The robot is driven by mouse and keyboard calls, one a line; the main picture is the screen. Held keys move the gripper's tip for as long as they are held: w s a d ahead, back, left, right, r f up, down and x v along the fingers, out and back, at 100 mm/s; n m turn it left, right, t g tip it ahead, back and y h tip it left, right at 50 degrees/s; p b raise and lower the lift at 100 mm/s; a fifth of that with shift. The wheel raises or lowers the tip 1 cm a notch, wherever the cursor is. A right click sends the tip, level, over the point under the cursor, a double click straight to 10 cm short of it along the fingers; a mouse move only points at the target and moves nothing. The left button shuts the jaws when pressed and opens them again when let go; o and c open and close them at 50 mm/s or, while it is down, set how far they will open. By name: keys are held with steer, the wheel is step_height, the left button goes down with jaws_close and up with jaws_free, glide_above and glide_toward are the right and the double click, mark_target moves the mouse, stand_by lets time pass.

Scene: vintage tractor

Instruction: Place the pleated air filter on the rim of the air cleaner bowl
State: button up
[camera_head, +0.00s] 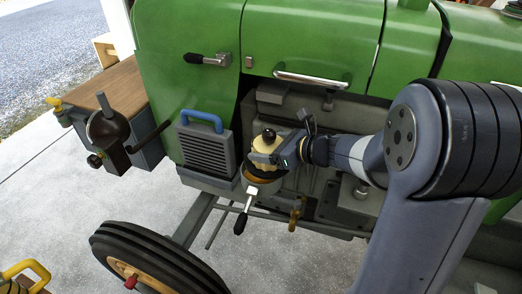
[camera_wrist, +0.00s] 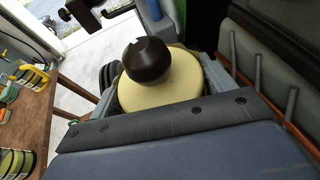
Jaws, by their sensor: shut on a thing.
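The pleated air filter (camera_head: 266,140) is cream-yellow with a dark round knob on top, and it looks upright. My gripper (camera_head: 267,157) is shut on it, coming from the right. In the wrist view the filter (camera_wrist: 178,88) sits between my two fingers, its knob toward the camera. The air cleaner bowl (camera_head: 262,178), round with an amber-brown inside, shows directly below my gripper at the tractor's side. The gripper hides part of the bowl, and I cannot tell whether the filter touches its rim.
A grey louvred panel with a blue handle (camera_head: 206,146) stands close left of the filter. A lever with a black grip (camera_head: 243,213) hangs below the bowl. The green hood (camera_head: 310,40) and its bar handle (camera_head: 310,79) are above. A wheel (camera_head: 150,260) is lower left.

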steer(key=shift+w+a, duration=0.6)
steer(key=shift+a, duration=0.3)
steer(key=shift+f, duration=1.7)
steer(key=shift+f+b, duration=0.25)
steer(key=shift+b, duration=0.05)
steer(key=o, duration=1.2)
steer(key=shift+c, duration=0.2)
steer(key=shift+r, duration=0.15)
steer(key=shift+r+p, duration=0.2)
steer(key=shift+p, duration=0.25)
steer(key=v, duration=1.1)
steer(key=shift+s+d+b, duration=0.25)
steer(key=shift+d+b, duration=0.05)
steer(key=shift+r, duration=0.1)
